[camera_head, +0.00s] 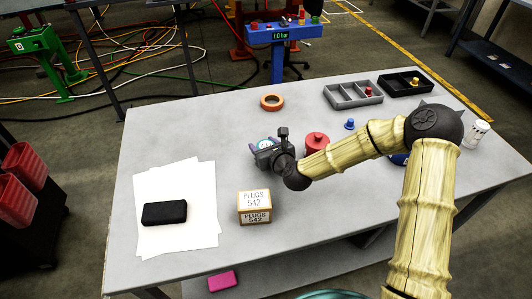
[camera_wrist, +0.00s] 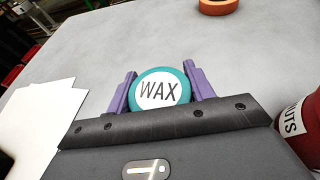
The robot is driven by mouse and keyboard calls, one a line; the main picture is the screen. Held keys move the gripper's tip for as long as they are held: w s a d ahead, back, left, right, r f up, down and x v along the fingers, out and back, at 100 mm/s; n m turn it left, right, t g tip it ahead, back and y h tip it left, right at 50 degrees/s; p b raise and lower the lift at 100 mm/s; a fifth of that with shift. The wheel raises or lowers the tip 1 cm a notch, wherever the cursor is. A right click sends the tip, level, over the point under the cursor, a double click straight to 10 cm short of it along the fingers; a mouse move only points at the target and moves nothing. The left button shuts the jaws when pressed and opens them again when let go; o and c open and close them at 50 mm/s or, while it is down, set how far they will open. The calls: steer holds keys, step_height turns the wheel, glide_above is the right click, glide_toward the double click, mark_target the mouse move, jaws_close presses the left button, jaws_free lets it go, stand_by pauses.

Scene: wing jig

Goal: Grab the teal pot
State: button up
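The teal pot (camera_wrist: 162,90) has a white round lid face marked WAX. My gripper (camera_wrist: 160,84) has purple fingers, one on each side of the pot, with no clear gap between them and its sides. The gripper appears shut on the pot. In the head view the pot (camera_head: 265,143) shows only in part, behind my gripper (camera_head: 264,146), over the middle of the table. The pot's lower part is hidden, so I cannot tell whether it touches the tabletop.
On the grey table (camera_head: 330,225) are a red pot (camera_head: 317,142), an orange tape ring (camera_head: 272,102), a plugs box (camera_head: 254,207), a black case (camera_head: 164,213) on white paper (camera_head: 202,180), a grey tray (camera_head: 352,94) and a black tray (camera_head: 404,83). The front middle is clear.

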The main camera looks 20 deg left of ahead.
mark_target(264, 142)
step_height(264, 142, up, 10)
steer(key=shift+r+p, duration=0.1)
steer(key=shift+p, duration=0.45)
stand_by(0.7)
